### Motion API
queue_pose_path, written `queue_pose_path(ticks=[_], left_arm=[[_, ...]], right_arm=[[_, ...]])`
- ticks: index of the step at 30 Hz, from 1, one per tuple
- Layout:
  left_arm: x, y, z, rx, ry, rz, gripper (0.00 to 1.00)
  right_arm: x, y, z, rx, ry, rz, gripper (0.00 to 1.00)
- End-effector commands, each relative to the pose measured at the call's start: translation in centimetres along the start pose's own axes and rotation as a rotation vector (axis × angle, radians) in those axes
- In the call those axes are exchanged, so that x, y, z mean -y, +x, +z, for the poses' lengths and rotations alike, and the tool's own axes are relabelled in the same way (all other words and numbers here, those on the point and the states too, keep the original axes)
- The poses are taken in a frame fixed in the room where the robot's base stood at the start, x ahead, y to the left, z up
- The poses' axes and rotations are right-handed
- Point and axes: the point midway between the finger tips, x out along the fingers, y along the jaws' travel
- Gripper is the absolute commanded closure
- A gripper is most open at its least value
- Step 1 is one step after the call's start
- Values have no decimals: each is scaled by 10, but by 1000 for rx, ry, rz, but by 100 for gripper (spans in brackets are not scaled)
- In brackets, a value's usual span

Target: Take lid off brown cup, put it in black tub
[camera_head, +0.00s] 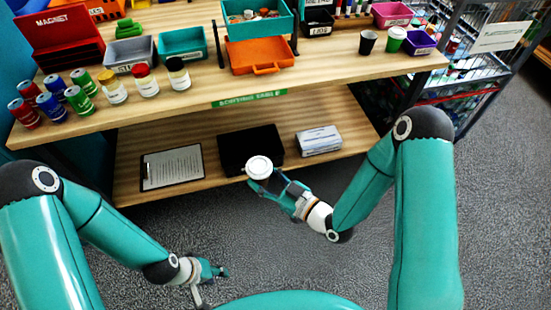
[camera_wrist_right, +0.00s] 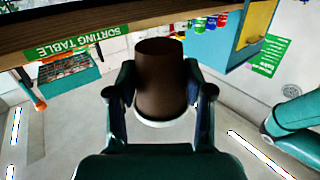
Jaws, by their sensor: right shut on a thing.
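My right gripper (camera_head: 268,180) is shut on a brown cup (camera_wrist_right: 161,75), held in front of the lower shelf. The cup's white lid (camera_head: 259,167) faces up towards the head camera and hides most of the cup there. In the right wrist view the cup is between the two fingers, with the white lid edge (camera_wrist_right: 162,121) at its lower end. A small black tub (camera_head: 318,24) with a white label stands on the table at the back. My left gripper (camera_head: 218,271) is low over the floor at the left, away from the cup; its finger opening is unclear.
A dark cup (camera_head: 367,42) and a green cup (camera_head: 392,40) stand at the right. The lower shelf holds a clipboard (camera_head: 172,167), a black box (camera_head: 238,146) and a white pack (camera_head: 318,140).

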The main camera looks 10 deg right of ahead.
Motion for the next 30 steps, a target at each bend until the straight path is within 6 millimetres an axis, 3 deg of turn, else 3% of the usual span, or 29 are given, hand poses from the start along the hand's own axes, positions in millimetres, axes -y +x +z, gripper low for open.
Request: queue_pose_path(ticks=[2,9,13,17,23,26,30], left_arm=[[0,0,5,22,-9,0,43],[-2,-2,34,217,-42,-5,3],[0,-5,23,327,-58,-20,2],[-2,-17,-9,407,-37,-60,2],[-24,-58,-78,467,47,-170,2],[-48,-91,-115,462,100,-239,2],[-96,-145,-157,416,177,-325,2]], right_arm=[[3,1,0,0,-1,-15,72],[4,1,0,0,-1,-17,72],[4,0,0,-1,-1,-16,72],[4,0,0,-1,-1,-15,72],[3,0,0,-1,-1,-14,72],[3,0,0,-1,-1,-14,72],[3,0,0,-1,-1,-14,72]])
